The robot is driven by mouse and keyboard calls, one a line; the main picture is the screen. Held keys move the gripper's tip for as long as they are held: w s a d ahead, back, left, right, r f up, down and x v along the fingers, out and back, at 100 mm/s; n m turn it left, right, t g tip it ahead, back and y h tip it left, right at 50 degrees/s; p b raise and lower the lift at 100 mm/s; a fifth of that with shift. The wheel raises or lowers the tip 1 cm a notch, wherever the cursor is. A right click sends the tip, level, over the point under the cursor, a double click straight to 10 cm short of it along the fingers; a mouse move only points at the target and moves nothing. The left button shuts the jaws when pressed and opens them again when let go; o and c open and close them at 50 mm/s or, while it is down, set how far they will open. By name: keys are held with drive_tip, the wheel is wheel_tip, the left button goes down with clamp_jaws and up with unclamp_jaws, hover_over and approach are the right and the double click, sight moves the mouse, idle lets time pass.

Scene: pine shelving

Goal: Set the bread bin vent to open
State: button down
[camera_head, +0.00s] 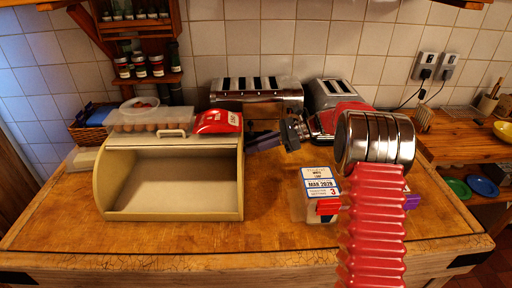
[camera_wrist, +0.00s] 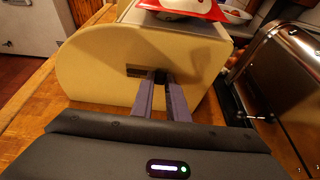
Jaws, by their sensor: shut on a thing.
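The cream bread bin (camera_head: 112,190) stands on the left of the wooden worktop, its front open and its inside empty. Its flat side panel fills the upper middle of the wrist view (camera_wrist: 95,70). A dark vent slot (camera_wrist: 134,71) shows in that panel. My gripper (camera_wrist: 160,76) is at the right end of the slot, its two purple-grey fingers close together and shut on the small vent tab, which the fingertips mostly hide. In the head view my gripper (camera_head: 252,142) reaches left to the bin's right side.
An egg carton (camera_head: 150,122) and a red packet (camera_head: 218,121) lie on the bin. A long steel toaster (camera_head: 257,100) stands close behind my gripper, with a smaller toaster (camera_head: 332,93) beside it. The worktop's front is clear.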

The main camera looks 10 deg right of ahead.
drive_tip(key=c, duration=1.7)
unclamp_jaws()
drive_tip(key=shift+d, duration=0.2)
drive_tip(key=shift+d, duration=0.1)
drive_tip(key=v, duration=1.3)
drive_tip(key=shift+s+d, duration=0.2)
drive_tip(key=shift+d, duration=0.1)
